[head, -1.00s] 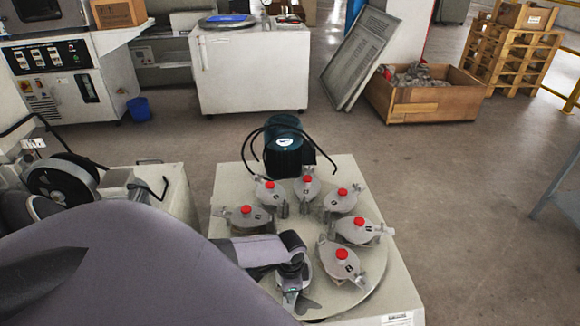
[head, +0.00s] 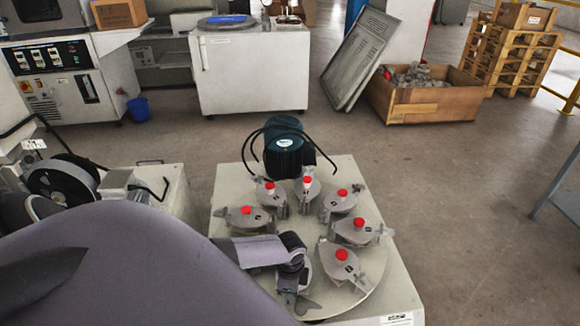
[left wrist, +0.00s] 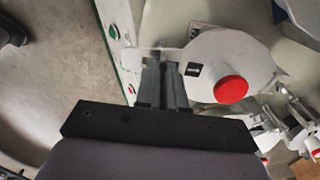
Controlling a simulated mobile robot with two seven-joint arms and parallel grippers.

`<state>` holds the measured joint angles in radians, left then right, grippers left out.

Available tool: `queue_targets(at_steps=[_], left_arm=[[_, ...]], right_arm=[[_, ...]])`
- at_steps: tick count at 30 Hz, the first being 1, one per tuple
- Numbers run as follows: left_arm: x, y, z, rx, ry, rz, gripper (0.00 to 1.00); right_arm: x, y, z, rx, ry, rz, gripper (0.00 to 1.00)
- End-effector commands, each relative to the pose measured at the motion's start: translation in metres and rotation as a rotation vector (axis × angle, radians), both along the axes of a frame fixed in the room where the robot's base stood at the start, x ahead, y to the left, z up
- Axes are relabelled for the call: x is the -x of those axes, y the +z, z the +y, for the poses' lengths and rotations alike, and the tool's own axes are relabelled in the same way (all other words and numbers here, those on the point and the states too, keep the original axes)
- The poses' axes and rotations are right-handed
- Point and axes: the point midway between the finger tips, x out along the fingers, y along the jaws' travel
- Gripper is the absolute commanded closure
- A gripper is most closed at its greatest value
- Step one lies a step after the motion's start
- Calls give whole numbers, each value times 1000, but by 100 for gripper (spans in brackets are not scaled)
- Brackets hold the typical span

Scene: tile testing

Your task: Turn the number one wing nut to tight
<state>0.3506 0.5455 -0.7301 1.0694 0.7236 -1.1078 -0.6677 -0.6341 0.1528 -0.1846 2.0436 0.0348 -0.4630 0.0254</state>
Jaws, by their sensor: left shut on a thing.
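My left gripper (head: 290,285) is over the front-left jar on the round plate (head: 372,290) and largely covers that jar in the head view. In the left wrist view, its fingers (left wrist: 163,72) are together and shut on the grey wing nut (left wrist: 152,54) at the edge of the jar's lid (left wrist: 225,55). This lid has a red knob (left wrist: 232,89) and a small black label (left wrist: 193,70); its number is too small to read. Which way the nut's wings lie between the fingers is hard to tell. My right gripper is not in view.
Several similar grey jars with red knobs, such as one at the right (head: 342,268), ring the plate. A dark motor (head: 284,150) with curved black rods stands behind them. Another machine (head: 170,190) stands close at the left.

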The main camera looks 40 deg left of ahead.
Motion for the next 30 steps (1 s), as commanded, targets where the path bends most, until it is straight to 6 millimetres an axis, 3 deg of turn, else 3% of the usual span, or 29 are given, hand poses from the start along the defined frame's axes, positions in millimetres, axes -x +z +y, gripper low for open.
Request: queue_targets(at_steps=[2,3,5,15,30], left_arm=[[2,-1,1,-3,-5,4,100],[2,-1,1,-3,-4,4,82],[2,-1,1,-3,-4,3,66],[0,4,0,-1,-1,1,66],[1,68,1,-2,-2,3,66]], right_arm=[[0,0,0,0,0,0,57],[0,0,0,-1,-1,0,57],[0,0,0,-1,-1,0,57],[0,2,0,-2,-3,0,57],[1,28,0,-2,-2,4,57]])
